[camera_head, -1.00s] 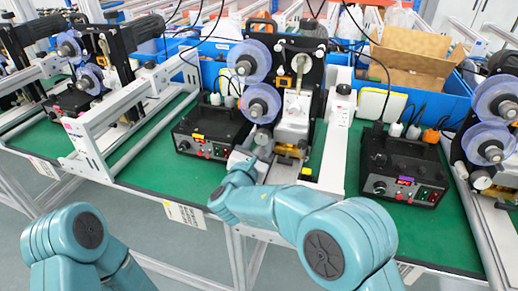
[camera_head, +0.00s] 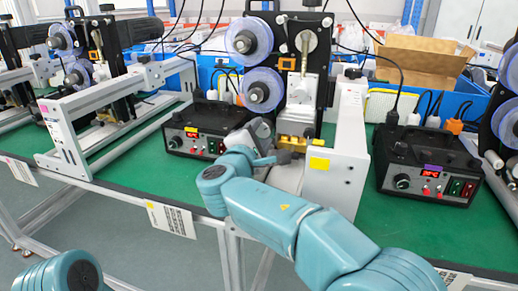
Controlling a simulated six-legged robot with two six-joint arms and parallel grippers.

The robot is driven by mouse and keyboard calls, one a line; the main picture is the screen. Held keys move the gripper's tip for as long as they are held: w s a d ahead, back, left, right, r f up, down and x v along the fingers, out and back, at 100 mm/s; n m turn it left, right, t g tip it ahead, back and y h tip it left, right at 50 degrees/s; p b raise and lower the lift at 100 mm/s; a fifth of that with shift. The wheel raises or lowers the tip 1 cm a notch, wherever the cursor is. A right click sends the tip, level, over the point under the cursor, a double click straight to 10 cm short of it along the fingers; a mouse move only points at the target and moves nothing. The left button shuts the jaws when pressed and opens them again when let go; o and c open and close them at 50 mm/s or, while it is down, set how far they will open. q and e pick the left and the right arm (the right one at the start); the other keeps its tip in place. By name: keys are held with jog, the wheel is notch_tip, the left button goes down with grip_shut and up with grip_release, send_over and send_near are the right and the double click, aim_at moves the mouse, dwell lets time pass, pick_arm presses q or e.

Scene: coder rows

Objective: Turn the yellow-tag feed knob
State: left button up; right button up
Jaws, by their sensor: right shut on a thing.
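A black control box (camera_head: 205,130) with a yellow tag (camera_head: 192,130) stands left of centre on the green bench. A round knob (camera_head: 173,143) sits at the left of its front face, with a red display and buttons beside it. Nothing touches this knob. My right gripper (camera_head: 266,138) is right of the box, in front of the coder's lower part. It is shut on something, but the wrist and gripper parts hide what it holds. Another yellow tag (camera_head: 320,164) is on a white panel right of it. Of my left arm only a teal link shows; its gripper is out of view.
The coder with blue reels (camera_head: 262,90) stands behind the right gripper. A second black box (camera_head: 428,172) with a purple tag is at right, beyond the white panel (camera_head: 345,130). A white frame (camera_head: 110,125) is at left. Green bench (camera_head: 145,165) is bare left of the yellow-tag box.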

jog(key=shift+m+b, duration=0.85)
jog(key=shift+m, duration=0.05)
jog(key=shift+r, duration=0.1)
jog(key=o, duration=1)
jog(key=shift+w+a, duration=0.1)
jog(key=shift+o, duration=0.2)
